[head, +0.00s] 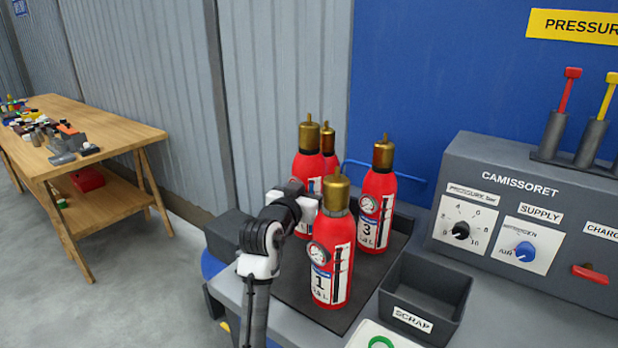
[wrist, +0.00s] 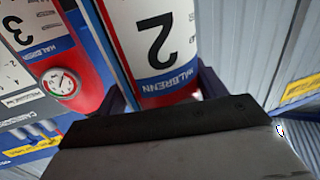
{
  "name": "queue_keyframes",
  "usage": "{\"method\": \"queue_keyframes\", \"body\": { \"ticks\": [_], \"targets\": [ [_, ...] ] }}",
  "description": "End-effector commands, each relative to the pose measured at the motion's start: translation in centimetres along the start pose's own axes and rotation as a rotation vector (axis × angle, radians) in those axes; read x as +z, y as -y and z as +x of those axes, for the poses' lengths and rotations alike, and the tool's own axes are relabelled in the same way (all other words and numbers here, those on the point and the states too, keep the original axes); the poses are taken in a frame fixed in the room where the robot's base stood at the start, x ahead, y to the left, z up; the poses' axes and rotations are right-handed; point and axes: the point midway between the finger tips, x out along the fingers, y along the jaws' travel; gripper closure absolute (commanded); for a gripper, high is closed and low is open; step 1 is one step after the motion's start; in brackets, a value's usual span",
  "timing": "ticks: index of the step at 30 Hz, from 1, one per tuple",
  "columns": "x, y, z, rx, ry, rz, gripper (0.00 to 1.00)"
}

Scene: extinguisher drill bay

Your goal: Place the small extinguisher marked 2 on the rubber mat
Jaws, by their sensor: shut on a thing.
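The extinguisher marked 2 (wrist: 160,45) fills the top middle of the wrist view, its label upside down there. My gripper (head: 308,202) is shut on its body, with dark fingers on both sides. In the head view the held one appears to be the red extinguisher (head: 307,166) at back left, upright. Its base is hidden behind my arm and the extinguisher marked 1 (head: 331,262), so I cannot tell whether it touches anything. A dark mat (head: 290,287) lies on the grey bench under the group. The extinguisher marked 3 (head: 375,208) stands at right, also in the wrist view (wrist: 62,82).
Another brass-topped extinguisher (head: 328,147) is partly hidden at the back. A scrap bin (head: 425,287) stands right of the mat, beside the grey control panel (head: 500,188). A blue rail (head: 410,179) runs behind. A wooden table (head: 110,130) stands far left, with open floor before it.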

Motion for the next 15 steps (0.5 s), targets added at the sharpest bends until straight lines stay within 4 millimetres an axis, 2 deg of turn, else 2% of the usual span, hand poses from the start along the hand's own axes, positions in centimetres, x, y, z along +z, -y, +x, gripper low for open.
{"method": "queue_keyframes", "body": {
  "ticks": [2, 10, 15],
  "targets": [
    [-0.3, 0.0, -0.1, -0.001, -0.012, 0.003, 1.0],
    [2.6, 0.1, 0.0, -0.002, -0.009, 0.002, 1.0],
    [3.3, 0.0, 0.0, -0.002, -0.012, 0.004, 1.0]
  ]
}}
